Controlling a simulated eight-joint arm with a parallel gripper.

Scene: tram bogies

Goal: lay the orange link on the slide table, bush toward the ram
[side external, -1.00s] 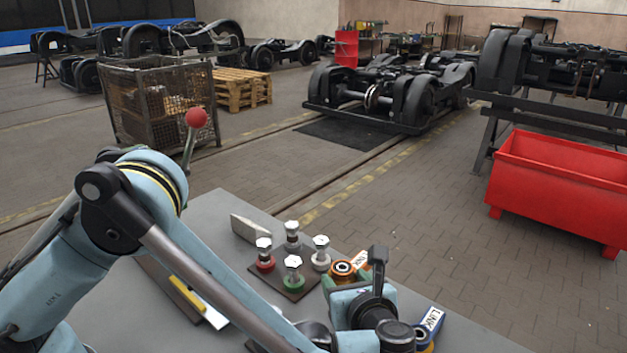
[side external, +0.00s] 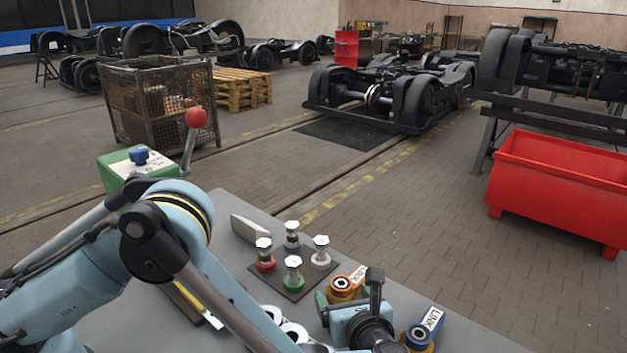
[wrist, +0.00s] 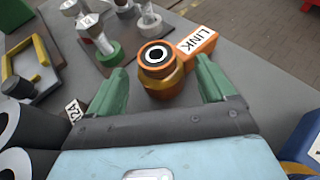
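The orange link (side external: 342,288) lies on the grey table near several bolts, its white LINK label toward the upper right. In the wrist view the bush end of the orange link (wrist: 157,56) faces me, with an orange ring and dark centre. My gripper (wrist: 162,80) has its two green fingers on either side of this end, with a visible gap on each side; it is open. It also shows in the side view (side external: 350,300), just in front of the link. I cannot pick out the slide table or the ram with certainty.
A blue link (side external: 424,326) lies right of my gripper. Bolts with coloured collars stand on a dark plate (side external: 290,281) behind left. White-faced rings (side external: 295,334) lie left. A green box (side external: 138,166) is beside a red-knobbed lever (side external: 196,118).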

